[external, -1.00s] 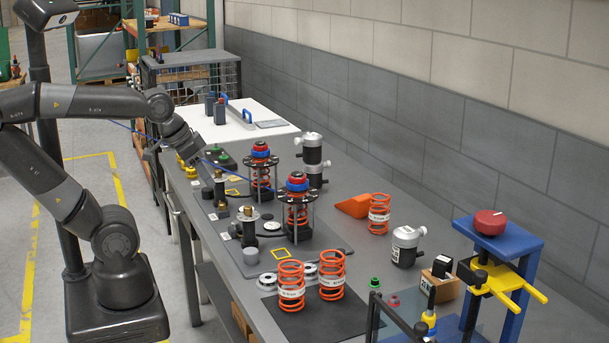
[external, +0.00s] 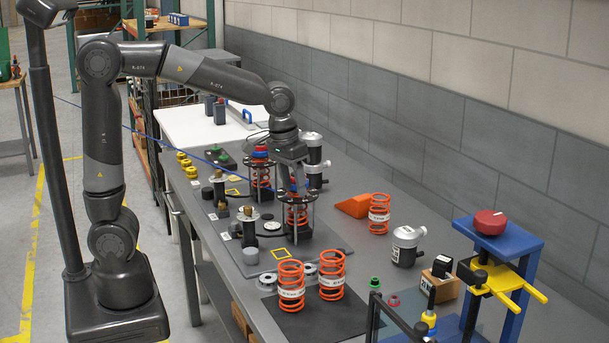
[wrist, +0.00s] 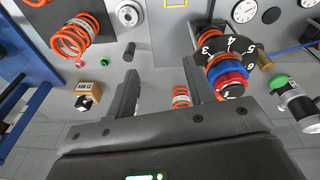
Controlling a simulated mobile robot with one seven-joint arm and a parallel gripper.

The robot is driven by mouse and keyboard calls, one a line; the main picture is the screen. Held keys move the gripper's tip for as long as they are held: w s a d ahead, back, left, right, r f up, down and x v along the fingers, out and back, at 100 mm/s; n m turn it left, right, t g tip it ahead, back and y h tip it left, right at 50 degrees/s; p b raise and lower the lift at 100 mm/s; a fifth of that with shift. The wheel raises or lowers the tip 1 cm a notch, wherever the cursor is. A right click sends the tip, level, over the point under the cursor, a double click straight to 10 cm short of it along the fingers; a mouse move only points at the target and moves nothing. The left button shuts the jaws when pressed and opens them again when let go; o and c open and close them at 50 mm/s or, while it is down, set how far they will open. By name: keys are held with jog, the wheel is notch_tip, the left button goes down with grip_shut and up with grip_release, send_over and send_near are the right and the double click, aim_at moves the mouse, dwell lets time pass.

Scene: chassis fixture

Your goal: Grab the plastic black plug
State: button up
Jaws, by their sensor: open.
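My gripper (external: 297,188) is open, pointing down over the nearer orange spring assembly on the bench. I cannot tell for sure which item is the plastic black plug. A small dark cylinder (wrist: 129,50) lies left of the fingers in the wrist view. A small black round piece (external: 207,193) stands left of the assemblies, and a black piece (external: 441,265) sits on a wooden block (external: 438,284). My gripper touches none of these.
The nearer spring assembly (wrist: 226,78), with its red and blue rings, stands close to the right finger. Loose orange springs (external: 291,286) stand on a black mat. A canister (external: 406,246) and a blue fixture (external: 525,260) stand to the right. The wall bounds the bench behind.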

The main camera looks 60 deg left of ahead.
jog(key=shift+n+g, duration=0.5)
jog(key=shift+g, duration=0.4)
jog(key=w+d+f, duration=0.7)
jog(key=d, duration=0.1)
jog(key=shift+w+f, duration=0.4)
jog(key=shift+w+d+f, duration=0.1)
jog(key=shift+d+f, duration=0.05)
jog(key=shift+f, duration=0.15)
notch_tip(320, 180, down, 5)
jog(key=shift+f, duration=0.1)
jog(key=f, duration=0.5)
jog(key=shift+w+d+f, duration=0.1)
jog(key=shift+w+d, duration=0.2)
jog(key=c, duration=1.1)
